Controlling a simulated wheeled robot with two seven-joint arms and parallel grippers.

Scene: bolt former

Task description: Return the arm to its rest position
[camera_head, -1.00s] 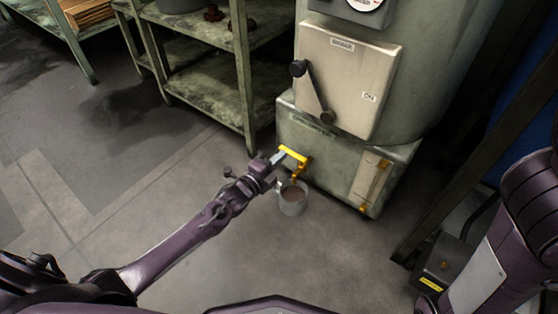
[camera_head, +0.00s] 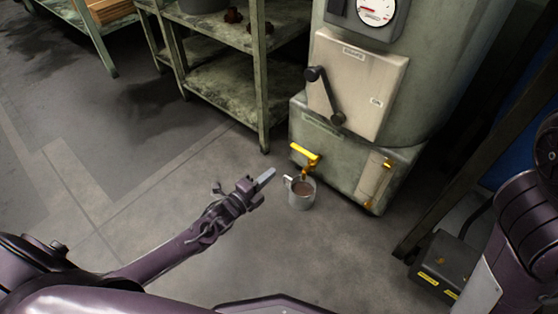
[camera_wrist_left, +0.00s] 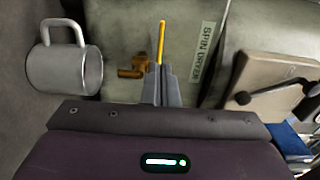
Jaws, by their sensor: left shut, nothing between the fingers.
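My left gripper (camera_head: 266,177) is shut and empty, stretched out over the floor just left of a grey metal mug (camera_head: 301,195). The mug holds brown liquid and sits below a yellow-handled tap (camera_head: 305,156) at the base of the green machine. In the left wrist view my gripper fingers (camera_wrist_left: 162,85) are together, with the tap's yellow lever (camera_wrist_left: 161,42) beyond their tips. The mug (camera_wrist_left: 64,70) shows at the left there. Part of my right arm shows at the right edge of the head view; its gripper is out of view.
The green machine (camera_head: 345,165) has a cream door panel (camera_head: 362,85) with a dark crank handle and a gauge above. A metal shelf (camera_head: 225,90) stands left of it. A dark box (camera_head: 442,262) lies at the lower right. The floor at the left is clear.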

